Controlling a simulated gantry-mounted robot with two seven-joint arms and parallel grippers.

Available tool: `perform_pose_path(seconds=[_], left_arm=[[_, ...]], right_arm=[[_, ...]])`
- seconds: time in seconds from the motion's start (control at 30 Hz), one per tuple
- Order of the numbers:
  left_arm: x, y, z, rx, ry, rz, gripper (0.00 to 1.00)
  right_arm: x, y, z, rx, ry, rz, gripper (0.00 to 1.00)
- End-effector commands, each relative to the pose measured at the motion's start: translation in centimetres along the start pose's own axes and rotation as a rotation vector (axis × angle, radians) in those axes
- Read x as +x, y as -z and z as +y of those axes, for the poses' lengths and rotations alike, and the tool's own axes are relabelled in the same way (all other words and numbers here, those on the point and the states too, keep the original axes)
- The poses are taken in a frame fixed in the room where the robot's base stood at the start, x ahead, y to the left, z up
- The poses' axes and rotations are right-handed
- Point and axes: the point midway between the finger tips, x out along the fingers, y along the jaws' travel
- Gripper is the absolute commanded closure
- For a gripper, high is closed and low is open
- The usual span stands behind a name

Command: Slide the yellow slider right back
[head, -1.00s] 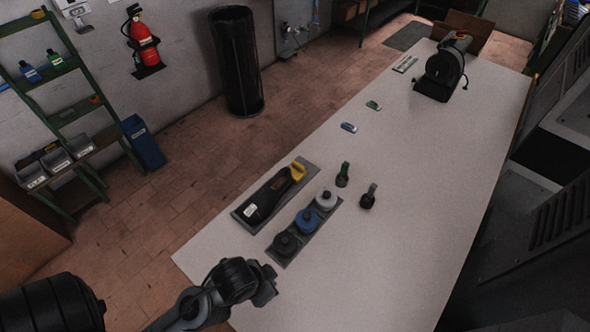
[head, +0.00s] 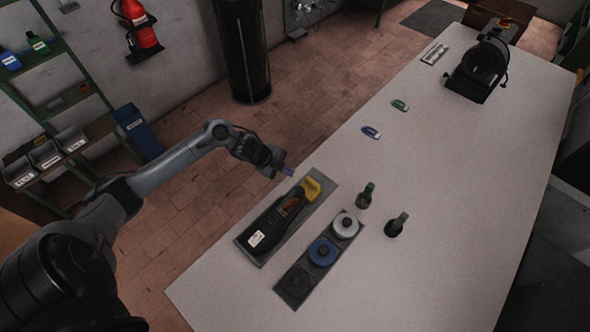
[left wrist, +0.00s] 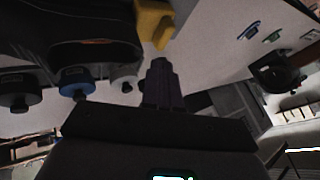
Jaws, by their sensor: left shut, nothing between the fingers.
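The yellow slider (head: 311,188) is at the far end of the black shoe-shaped device (head: 274,222), which lies on a grey plate (head: 248,248) near the table's left edge. My left gripper (head: 287,170) is shut and empty, just beyond and left of the slider, near the table edge. A small gap shows between them in the head view. In the left wrist view the slider (left wrist: 153,24) is just above the shut fingers (left wrist: 162,72); contact cannot be told there. My right gripper is not in view.
A grey strip beside the device holds a white disc (head: 345,225), a blue disc (head: 323,251) and a dark one (head: 295,284). A green-topped bottle (head: 365,196) and a dark bottle (head: 397,224) stand to the right.

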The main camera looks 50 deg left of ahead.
Motion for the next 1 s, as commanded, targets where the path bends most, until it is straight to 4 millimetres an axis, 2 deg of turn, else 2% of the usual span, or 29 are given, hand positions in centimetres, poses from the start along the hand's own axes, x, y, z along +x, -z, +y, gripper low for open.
perform_pose_path(seconds=[0.4, 0.6, 0.8, 1.0], left_arm=[[6.0, 0.2, 0.1, -0.003, -0.003, 0.004, 1.0], [8.3, 0.2, 0.1, -0.001, -0.002, 0.004, 1.0], [9.3, 0.1, 0.1, 0.001, -0.002, 0.002, 1.0], [9.4, 0.1, 0.2, 0.002, -0.002, 0.001, 1.0]], right_arm=[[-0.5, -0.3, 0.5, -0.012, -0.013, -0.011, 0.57], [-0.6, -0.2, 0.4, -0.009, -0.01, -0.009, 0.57], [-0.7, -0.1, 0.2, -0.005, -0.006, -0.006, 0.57], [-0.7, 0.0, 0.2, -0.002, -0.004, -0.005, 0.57]])
